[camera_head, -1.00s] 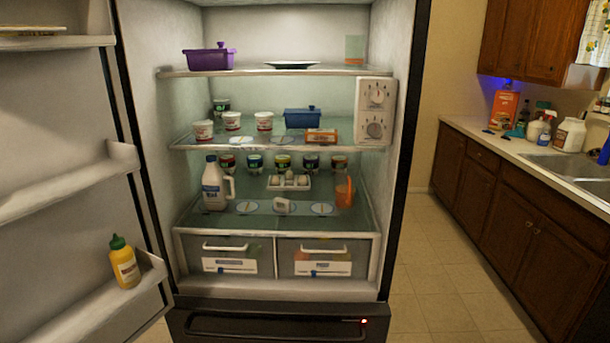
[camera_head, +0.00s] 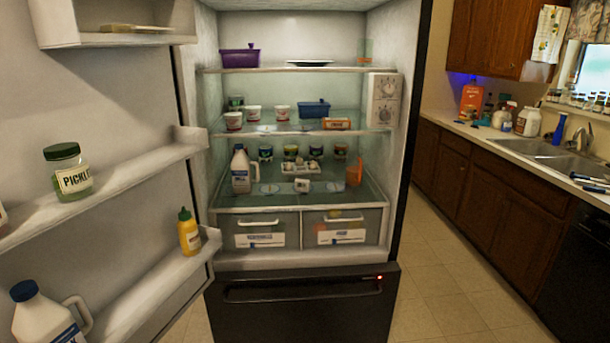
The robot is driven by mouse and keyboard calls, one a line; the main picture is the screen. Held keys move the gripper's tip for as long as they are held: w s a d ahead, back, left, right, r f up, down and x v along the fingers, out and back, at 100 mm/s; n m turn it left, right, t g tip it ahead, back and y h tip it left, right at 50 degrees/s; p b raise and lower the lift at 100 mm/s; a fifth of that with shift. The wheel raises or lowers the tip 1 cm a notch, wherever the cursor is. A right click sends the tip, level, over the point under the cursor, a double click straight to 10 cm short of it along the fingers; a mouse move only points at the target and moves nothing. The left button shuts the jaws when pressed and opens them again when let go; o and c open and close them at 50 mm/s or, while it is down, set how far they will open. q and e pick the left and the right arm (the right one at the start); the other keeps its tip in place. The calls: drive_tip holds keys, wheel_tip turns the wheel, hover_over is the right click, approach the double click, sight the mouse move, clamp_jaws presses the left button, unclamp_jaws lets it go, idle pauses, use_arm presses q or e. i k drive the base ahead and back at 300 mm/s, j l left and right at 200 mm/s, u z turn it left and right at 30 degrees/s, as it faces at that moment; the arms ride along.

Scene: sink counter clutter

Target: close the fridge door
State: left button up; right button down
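The fridge (camera_head: 418,130) stands open in front of me, its shelves in full view. Its door (camera_head: 120,110) is swung wide to the left, with the inner side and its shelves facing me. A pickle jar (camera_head: 69,172), a yellow mustard bottle (camera_head: 189,232) and a milk jug (camera_head: 45,315) stand on the door shelves. The door's outer edge and handle are out of the picture. The freezer drawer (camera_head: 305,308) below is shut. Neither of my grippers shows.
Inside the fridge are a purple pot (camera_head: 240,58), a blue pot (camera_head: 314,108), a milk jug (camera_head: 240,170) and several small cups. A counter with a sink (camera_head: 550,155) runs along the right. The tiled floor (camera_head: 440,280) between fridge and counter is clear.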

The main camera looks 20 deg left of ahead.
sight(121, 97)
drive_tip(key=k+j+z, duration=0.2)
drive_tip(key=k+j, duration=0.45)
drive_tip(key=k, duration=0.15)
drive_tip(key=k+j+z, duration=0.2)
drive_tip(key=k+j, duration=0.6)
drive_tip(key=j, duration=0.25)
drive_tip(key=k+j+z, duration=0.1)
drive_tip(key=j, duration=0.3)
drive_tip(key=k+j, duration=0.15)
drive_tip(key=j, duration=0.2)
drive_tip(key=j+z, duration=0.2)
drive_tip(key=j, duration=0.85)
drive_tip(key=i+j, duration=0.1)
drive_tip(key=j, duration=0.45)
drive_tip(key=i+j, duration=0.1)
drive_tip(key=j, duration=0.4)
drive_tip(key=z, duration=0.05)
